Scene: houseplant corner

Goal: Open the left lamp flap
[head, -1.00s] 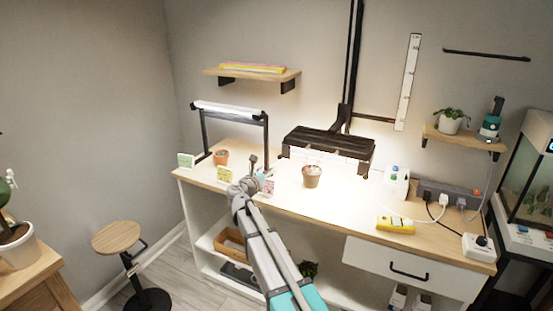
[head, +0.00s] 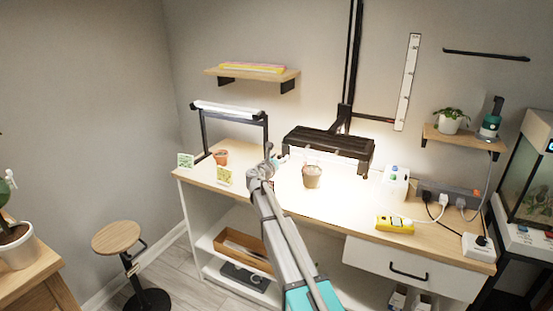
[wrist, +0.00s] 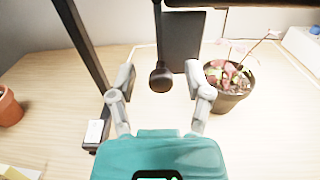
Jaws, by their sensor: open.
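The black lamp (head: 328,144) hangs over the workbench on a black post and is lit. In the wrist view a dark hanging panel (wrist: 184,42), which looks like the left lamp flap, shows under the lamp. A dark round knob (wrist: 161,79) on a thin stem shows in front of it. My gripper (wrist: 160,77) is open, with the knob appearing between its two fingertips and clear of both. In the head view my gripper (head: 276,156) is at the lamp's left end. The flap is hard to make out there.
A potted plant (wrist: 230,86) stands under the lamp, close to the right finger in the picture. A black upright (wrist: 82,45) stands at left. A terracotta pot (head: 220,157), small cards and a yellow device (head: 395,224) are on the bench (head: 245,152).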

